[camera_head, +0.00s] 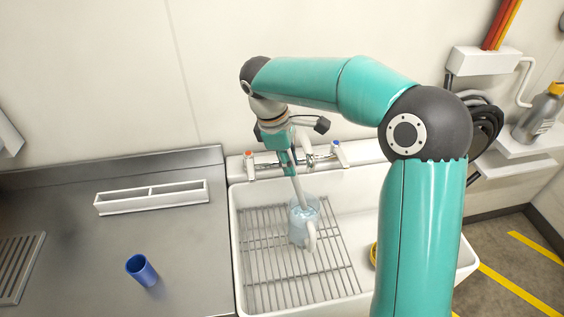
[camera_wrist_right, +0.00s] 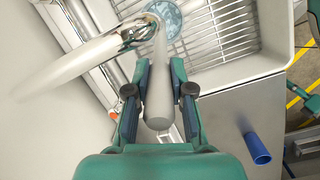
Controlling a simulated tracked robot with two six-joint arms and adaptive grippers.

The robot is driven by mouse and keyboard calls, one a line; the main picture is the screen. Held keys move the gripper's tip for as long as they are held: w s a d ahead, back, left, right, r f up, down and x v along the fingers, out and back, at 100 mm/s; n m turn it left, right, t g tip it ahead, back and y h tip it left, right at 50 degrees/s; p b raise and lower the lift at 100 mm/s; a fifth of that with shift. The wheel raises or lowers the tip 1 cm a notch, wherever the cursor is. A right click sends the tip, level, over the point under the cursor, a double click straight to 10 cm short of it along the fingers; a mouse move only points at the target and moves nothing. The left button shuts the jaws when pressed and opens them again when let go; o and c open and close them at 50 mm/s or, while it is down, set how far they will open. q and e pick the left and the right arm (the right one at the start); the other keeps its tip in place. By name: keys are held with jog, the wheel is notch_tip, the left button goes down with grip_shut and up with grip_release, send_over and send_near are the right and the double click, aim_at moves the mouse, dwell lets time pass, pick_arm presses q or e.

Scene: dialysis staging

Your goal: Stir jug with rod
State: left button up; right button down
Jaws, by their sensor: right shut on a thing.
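A clear, bluish jug (camera_head: 302,232) with a pale handle stands on the wire rack in the white sink. My right gripper (camera_head: 288,165) is above the jug, pointing down, and shut on a pale grey rod (camera_head: 299,192). The rod slants down, and its lower end reaches into the jug's mouth. In the right wrist view the rod (camera_wrist_right: 159,85) lies between the two fingers (camera_wrist_right: 159,72) and runs to the round jug (camera_wrist_right: 168,20). The rod's tip is hard to make out inside the jug. My left gripper does not show.
The sink (camera_head: 350,190) has a tap (camera_head: 318,160) close behind the gripper. My right arm partly hides a yellow item (camera_head: 373,256) in the sink.

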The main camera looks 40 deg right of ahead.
jog(key=w+a+b+x, duration=0.1)
jog(key=a+b+x, duration=0.1)
jog(key=b+x, duration=0.4)
jog(key=shift+w+x, duration=0.25)
jog(key=shift+x, duration=1.6)
jog(key=shift+s, duration=0.1)
jog(key=shift+d, duration=0.1)
